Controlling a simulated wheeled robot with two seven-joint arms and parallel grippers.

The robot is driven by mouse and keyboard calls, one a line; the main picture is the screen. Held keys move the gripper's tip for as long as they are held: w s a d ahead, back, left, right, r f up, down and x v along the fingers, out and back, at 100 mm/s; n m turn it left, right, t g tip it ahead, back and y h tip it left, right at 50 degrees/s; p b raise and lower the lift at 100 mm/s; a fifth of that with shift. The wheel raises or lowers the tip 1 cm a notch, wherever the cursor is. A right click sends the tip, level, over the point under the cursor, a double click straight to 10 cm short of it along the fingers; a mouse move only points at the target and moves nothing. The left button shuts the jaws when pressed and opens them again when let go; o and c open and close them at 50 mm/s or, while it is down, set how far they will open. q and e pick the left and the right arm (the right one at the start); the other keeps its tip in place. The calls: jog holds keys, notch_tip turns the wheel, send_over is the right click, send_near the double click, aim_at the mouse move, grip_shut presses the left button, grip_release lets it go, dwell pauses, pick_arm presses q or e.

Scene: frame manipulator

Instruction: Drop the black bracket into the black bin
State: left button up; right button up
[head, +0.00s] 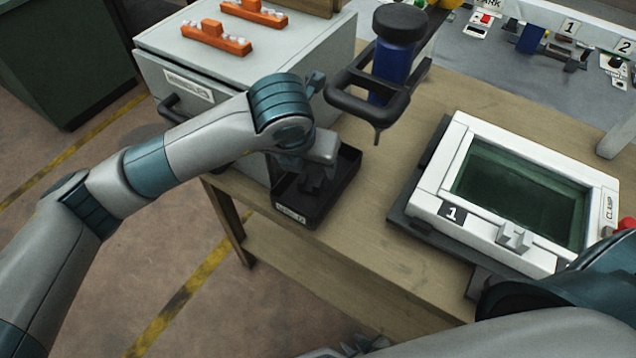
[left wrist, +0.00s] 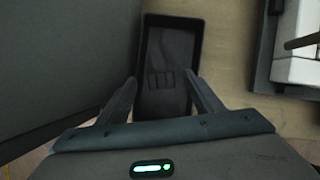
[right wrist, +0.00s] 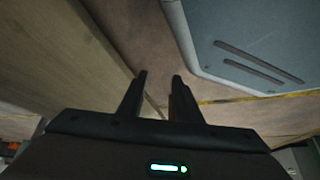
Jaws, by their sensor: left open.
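The black bin (head: 338,192) stands on the wooden table beside the grey cabinet, with a label on its front. It also shows in the left wrist view (left wrist: 172,19). A dark blocky shape that looks like the black bracket (left wrist: 160,80) lies inside the bin, between my left fingers in that view; dark on dark, its outline is hard to make out. My left gripper (head: 308,178) is over the bin, pointing down, open with nothing between its fingers. My right gripper (right wrist: 160,76) is open and empty, low by the table's edge; its fingers are hidden in the head view.
The grey cabinet (head: 250,60) with orange racks on top stands left of the bin. A black frame holder with a blue bottle (head: 393,65) is behind it. A white framed fixture (head: 455,165) marked 1 sits to the right. Bare table lies between.

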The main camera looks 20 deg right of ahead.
pick_arm(q)
jog(key=shift+s+a+r, duration=0.1)
jog(key=shift+s+r, duration=0.05)
jog(key=shift+r, duration=0.4)
jog(key=b+v, duration=0.1)
jog(key=v, duration=0.5)
jog(key=shift+b, duration=0.4)
pick_arm(e)
jog(key=w+a+r+t, duration=0.1)
jog(key=w+a+r, duration=0.2)
jog(key=w, duration=0.3)
jog(key=shift+a+t+y, duration=0.15)
jog(key=shift+t+y, duration=0.15)
jog(key=shift+t, duration=0.1)
